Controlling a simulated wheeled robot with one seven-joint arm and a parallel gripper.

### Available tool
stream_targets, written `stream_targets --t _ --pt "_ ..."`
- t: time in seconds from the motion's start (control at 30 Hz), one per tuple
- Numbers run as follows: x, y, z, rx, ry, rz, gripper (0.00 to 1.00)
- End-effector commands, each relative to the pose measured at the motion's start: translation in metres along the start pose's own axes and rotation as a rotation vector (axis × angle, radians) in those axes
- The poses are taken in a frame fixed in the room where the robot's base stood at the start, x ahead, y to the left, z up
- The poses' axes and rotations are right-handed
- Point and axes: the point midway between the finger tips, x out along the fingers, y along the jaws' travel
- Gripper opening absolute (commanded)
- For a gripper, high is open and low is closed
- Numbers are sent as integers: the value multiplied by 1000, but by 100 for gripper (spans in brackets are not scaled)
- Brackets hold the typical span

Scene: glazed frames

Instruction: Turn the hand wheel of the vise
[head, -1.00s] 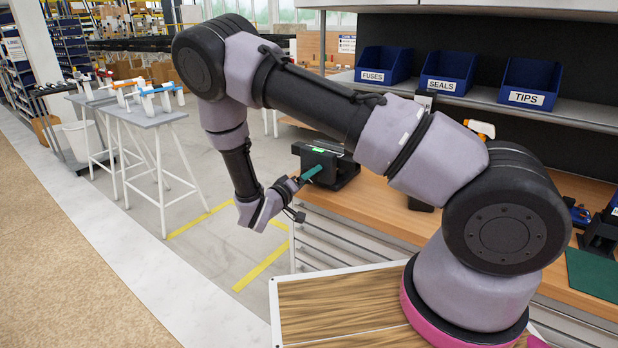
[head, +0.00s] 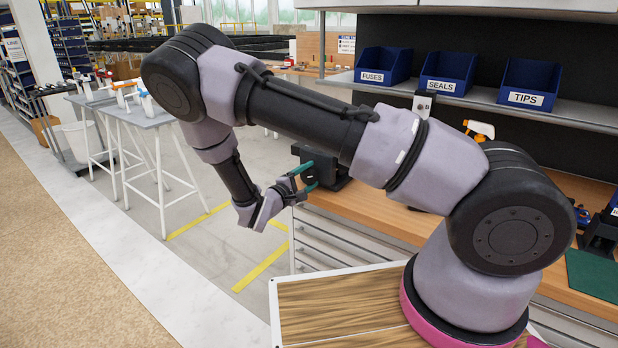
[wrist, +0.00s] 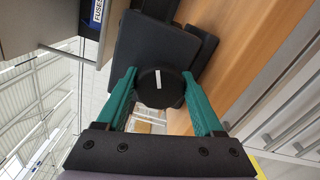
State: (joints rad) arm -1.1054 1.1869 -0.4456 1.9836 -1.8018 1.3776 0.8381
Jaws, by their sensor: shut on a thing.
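The vise (head: 303,152) is a dark block at the left end of the wooden bench, partly hidden by my arm; its dark body (wrist: 148,48) also shows in the wrist view. Its hand wheel (wrist: 160,94) is a round black knob with a white mark, which stands nearly upright in the wrist view. My gripper (wrist: 158,76) has green fingers, one on each side of the wheel, and is shut on it. In the head view my gripper (head: 306,177) is at the vise's near side, and the wheel is hard to make out there.
The wooden bench (head: 370,208) runs to the right, with drawers (head: 330,245) below its edge. Blue bins labelled FUSES (head: 383,66), SEALS (head: 445,72) and TIPS (head: 530,84) sit on the shelf. A grey table (head: 145,118) stands left, across open floor.

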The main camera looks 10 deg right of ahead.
Motion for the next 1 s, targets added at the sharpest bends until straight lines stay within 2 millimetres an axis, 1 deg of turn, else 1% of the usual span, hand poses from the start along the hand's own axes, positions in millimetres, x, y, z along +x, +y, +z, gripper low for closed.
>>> stream_targets --t 0.3,0.6,0.8,1.0 --pt "-1 0 -1 -300 4 1 13" --pt "-1 1 -1 -553 3 0 13" --pt "-1 1 -2 -673 4 1 13" --pt "-1 1 -2 -745 3 0 13"
